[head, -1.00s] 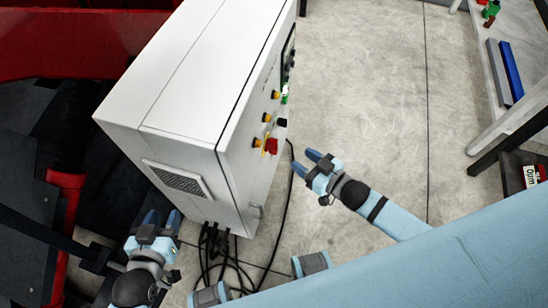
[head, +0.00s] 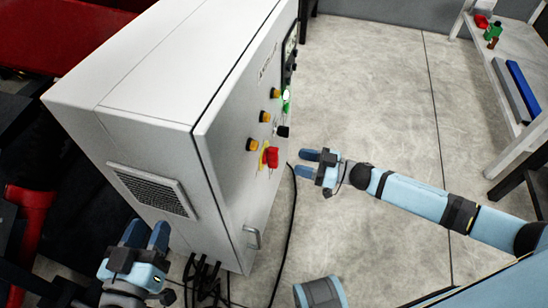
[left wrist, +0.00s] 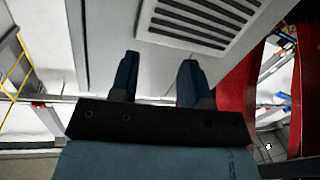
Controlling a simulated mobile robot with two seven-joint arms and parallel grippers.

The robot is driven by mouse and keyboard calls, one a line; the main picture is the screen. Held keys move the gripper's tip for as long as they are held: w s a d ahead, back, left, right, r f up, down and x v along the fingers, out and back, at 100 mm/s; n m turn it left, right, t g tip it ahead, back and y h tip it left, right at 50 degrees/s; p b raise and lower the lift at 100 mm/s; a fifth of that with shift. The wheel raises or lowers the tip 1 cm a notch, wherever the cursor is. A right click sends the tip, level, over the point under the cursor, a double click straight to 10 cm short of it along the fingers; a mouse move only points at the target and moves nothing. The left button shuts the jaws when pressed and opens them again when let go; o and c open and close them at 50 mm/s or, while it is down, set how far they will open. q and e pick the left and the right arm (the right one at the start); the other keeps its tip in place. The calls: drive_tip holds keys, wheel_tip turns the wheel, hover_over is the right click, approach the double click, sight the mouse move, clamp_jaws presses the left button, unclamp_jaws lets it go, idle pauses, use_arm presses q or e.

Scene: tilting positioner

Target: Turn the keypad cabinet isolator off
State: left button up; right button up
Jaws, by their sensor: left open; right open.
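The keypad cabinet (head: 160,85) is a tall white box, seen from above in the head view. On its right-hand face is a red isolator handle (head: 271,157) on a yellow plate. My right gripper (head: 308,163) is open and empty, a short gap to the right of the isolator, its fingers pointing at the panel. My left gripper (head: 146,236) is open and empty below the vent grille (head: 152,190) on the cabinet's near side. In the left wrist view its two fingers (left wrist: 157,78) are apart, with the grille (left wrist: 205,20) above them.
Orange buttons (head: 265,117), a lit green lamp (head: 287,97) and a black knob (head: 282,131) sit above the isolator. Black cables (head: 205,275) hang from the cabinet's bottom. A shelf (head: 500,85) stands at the right. The floor (head: 375,100) between is clear.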

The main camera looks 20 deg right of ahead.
sight(278, 157)
drive_tip(key=b+x, duration=0.1)
drive_tip(key=x, duration=0.6)
drive_tip(key=shift+w+a, duration=0.2)
drive_tip(key=shift+a, duration=0.1)
drive_tip(key=shift+w+a+b, duration=0.25)
drive_tip(key=shift+a+b, duration=0.05)
drive_tip(key=shift+a, duration=0.1)
use_arm(q)
drive_tip(key=r, duration=0.1)
drive_tip(key=d+r+t+h, duration=0.1)
drive_tip(key=r, duration=0.1)
drive_tip(key=shift+s+r+t+h, duration=0.15)
drive_tip(key=shift+r+t+h, duration=0.1)
drive_tip(key=shift+t+h, duration=0.05)
use_arm(e)
clamp_jaws()
